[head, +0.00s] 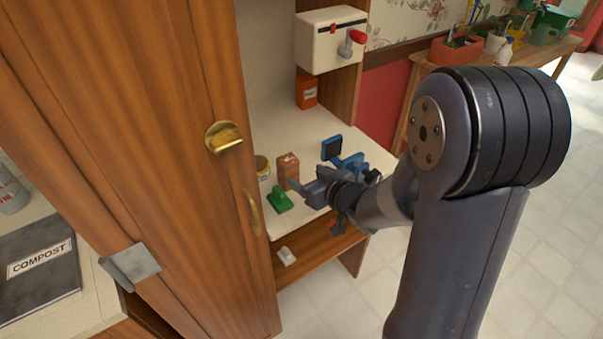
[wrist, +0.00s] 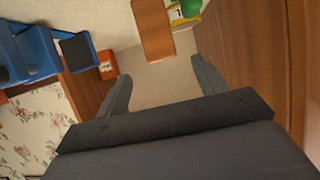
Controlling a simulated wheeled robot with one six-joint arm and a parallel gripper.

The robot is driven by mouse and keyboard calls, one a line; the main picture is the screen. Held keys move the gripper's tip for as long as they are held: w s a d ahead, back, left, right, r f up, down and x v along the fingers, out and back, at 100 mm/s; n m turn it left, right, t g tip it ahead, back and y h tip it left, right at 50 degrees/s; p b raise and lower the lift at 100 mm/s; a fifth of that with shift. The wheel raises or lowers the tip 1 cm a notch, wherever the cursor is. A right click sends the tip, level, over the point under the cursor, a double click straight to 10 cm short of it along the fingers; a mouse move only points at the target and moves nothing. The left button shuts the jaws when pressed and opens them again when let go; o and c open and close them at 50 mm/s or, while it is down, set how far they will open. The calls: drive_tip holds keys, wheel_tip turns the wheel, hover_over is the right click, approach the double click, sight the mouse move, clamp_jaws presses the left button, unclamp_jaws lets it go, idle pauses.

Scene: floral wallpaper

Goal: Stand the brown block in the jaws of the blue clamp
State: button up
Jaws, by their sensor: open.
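The brown block (head: 288,171) stands upright on the pale counter in the head view. In the wrist view the block (wrist: 153,30) lies ahead of the gap between my fingers, with its top end cut off by the frame. My gripper (head: 302,189) is open and empty, just right of the block and apart from it. Its two fingers show spread in the wrist view (wrist: 160,70). The blue clamp (head: 332,148) stands on the counter behind and right of the block, with a dark pad on its jaw. It also shows at the left of the wrist view (wrist: 38,52), partly cut off.
A green object (head: 280,201) lies just in front of the block, and a yellow-and-white can (head: 262,166) stands left. An orange container (head: 306,92) stands farther back beneath a white box with a red-knobbed crank (head: 330,42). A tall wooden cabinet (head: 150,130) rises close at left.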

sight(289, 160)
drive_tip(key=shift+o, duration=0.2)
drive_tip(key=shift+s+d+r, duration=0.1)
drive_tip(key=shift+s+d, duration=0.1)
drive_tip(key=shift+s, duration=0.05)
drive_tip(key=shift+o, duration=0.2)
drive_tip(key=shift+b, duration=0.3)
drive_tip(key=w+a+b, duration=0.1)
drive_tip(key=w, duration=0.1)
drive_tip(key=w+a+b, duration=0.1)
drive_tip(key=w+a, duration=0.1)
drive_tip(key=w+a+f+b, duration=0.1)
drive_tip(key=w, duration=0.1)
drive_tip(key=shift+a+f, duration=0.1)
drive_tip(key=shift+a, duration=0.3)
drive_tip(key=shift+d+x, duration=0.2)
drive_tip(key=shift+x, duration=2.5)
drive_tip(key=shift+w, duration=0.15)
drive_tip(key=shift+c, duration=0.3)
drive_tip(key=c, duration=1.1)
